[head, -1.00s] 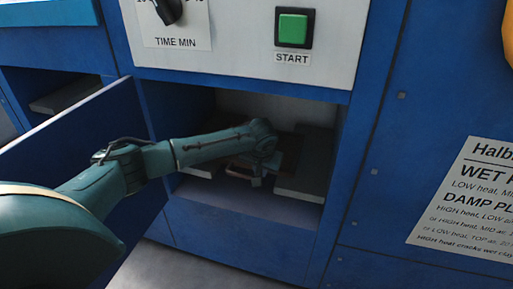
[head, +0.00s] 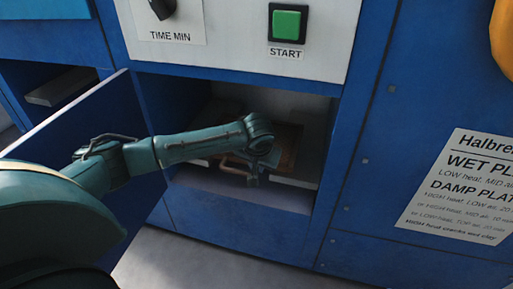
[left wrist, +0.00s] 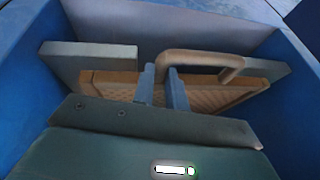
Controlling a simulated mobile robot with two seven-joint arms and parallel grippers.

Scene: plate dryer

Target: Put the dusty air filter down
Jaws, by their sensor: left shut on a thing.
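The dusty air filter (left wrist: 215,100), a flat brown panel with a tan loop handle (left wrist: 205,57), is inside the open blue compartment of the dryer. In the head view its brown face (head: 289,143) shows beyond my left gripper (head: 251,173). In the left wrist view my left gripper (left wrist: 164,90) has its two blue fingers close together at the handle's left end, shut on the filter. The fingers and my wrist hide part of the filter. I cannot tell whether its underside touches the ledges. My right gripper is in neither view.
Pale grey ledges flank the filter, one at left (left wrist: 88,62) and one at right (left wrist: 280,70). The blue compartment walls are close on both sides. The open blue door (head: 85,150) stands left of the opening. The green START button (head: 286,24) is above.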

